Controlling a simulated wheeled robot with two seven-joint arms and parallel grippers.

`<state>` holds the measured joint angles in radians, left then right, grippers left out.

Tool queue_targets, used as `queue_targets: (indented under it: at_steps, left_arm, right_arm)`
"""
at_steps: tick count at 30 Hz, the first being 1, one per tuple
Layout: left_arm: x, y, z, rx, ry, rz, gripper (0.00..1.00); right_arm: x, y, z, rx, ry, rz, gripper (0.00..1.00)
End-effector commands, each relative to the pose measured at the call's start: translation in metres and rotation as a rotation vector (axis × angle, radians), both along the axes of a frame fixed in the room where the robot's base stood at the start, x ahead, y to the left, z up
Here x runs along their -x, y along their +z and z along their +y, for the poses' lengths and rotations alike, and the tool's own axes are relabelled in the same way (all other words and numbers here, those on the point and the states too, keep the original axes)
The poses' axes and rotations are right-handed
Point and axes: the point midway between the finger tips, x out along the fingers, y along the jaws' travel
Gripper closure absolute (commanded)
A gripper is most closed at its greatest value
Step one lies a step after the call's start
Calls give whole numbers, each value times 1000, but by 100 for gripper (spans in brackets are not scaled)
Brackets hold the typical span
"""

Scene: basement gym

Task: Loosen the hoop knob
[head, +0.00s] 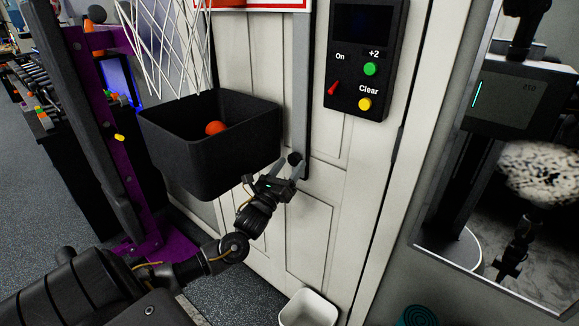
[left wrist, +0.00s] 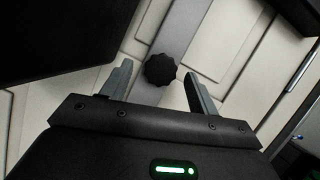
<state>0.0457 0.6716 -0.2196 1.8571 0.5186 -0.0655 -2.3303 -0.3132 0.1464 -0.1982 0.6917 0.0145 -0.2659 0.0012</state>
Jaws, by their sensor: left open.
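The hoop knob (head: 295,158) is a small black knob on the grey vertical post (head: 301,90) of the hoop, in front of the white door. In the left wrist view the knob (left wrist: 160,69) is dark with a lobed rim and sits just beyond and between the two grey fingertips. My left gripper (head: 285,166) is open, with its fingers spread on either side of the knob and a gap on both sides. Its fingers also show in the left wrist view (left wrist: 158,85). My right gripper is not clearly seen as my own in the head view.
A black bin (head: 220,165) with an orange ball (head: 215,128) hangs close to the left of my gripper, below a white net (head: 165,45). A scoreboard panel (head: 365,55) is at upper right. A mirror (head: 500,200) stands at right. A white bin (head: 308,308) is below.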

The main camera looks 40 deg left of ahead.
Motion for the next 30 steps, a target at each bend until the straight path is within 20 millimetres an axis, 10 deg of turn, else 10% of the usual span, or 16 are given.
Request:
queue_targets:
  at_steps: [9,19,30]
  left_arm:
    - [-2,0,0,1,-2,1,40]
    - [-2,0,0,1,-2,1,83]
    - [-2,4,-1,66,-1,-1,84]
  right_arm:
    - [0,0,0,0,0,0,100]
    - [0,0,0,0,-1,0,100]
    - [0,12,2,-4,0,-1,100]
